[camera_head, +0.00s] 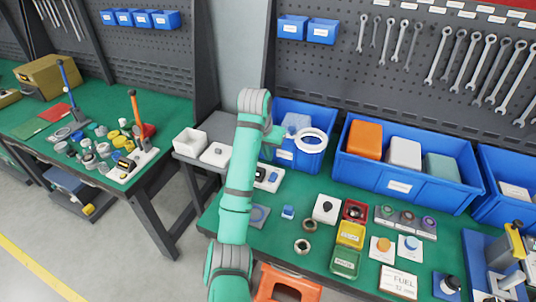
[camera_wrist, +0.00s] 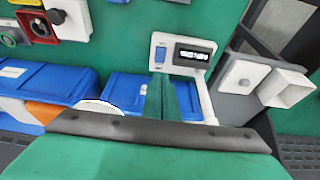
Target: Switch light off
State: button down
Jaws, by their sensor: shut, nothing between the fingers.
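A white switch panel (camera_wrist: 203,43) has a blue rocker switch (camera_wrist: 160,54) and a black window (camera_wrist: 192,55) with bright white marks. In the head view the panel shows partly behind my arm, with its blue switch (camera_head: 273,177) visible. A white ring lamp (camera_head: 312,131) hangs above the blue bins; its edge also shows in the wrist view (camera_wrist: 98,104). My gripper (camera_wrist: 161,80) is shut and empty. In the wrist view its tips appear just short of the blue switch; I cannot tell whether they touch. In the head view the fingers are hidden.
Blue bins (camera_head: 400,186) stand along the back of the green bench. A white plate with a knob (camera_head: 215,154) and an open white box (camera_head: 190,141) are left of my arm. Coloured button boxes (camera_head: 351,234) fill the bench at right. An orange stool (camera_head: 287,285) stands in front.

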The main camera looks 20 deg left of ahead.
aim_at(273, 173)
jog(key=shift+w+a+r, duration=0.15)
jog(key=shift+w+a, duration=0.1)
jog(key=shift+w, duration=0.6)
jog(key=shift+d, duration=0.1)
jog(key=x, duration=0.9)
jog(key=s+x, duration=0.1)
jog(key=x, duration=0.3)
jog(key=shift+w+f, duration=0.15)
jog(key=shift+f, duration=0.4)
jog(key=shift+w, duration=0.15)
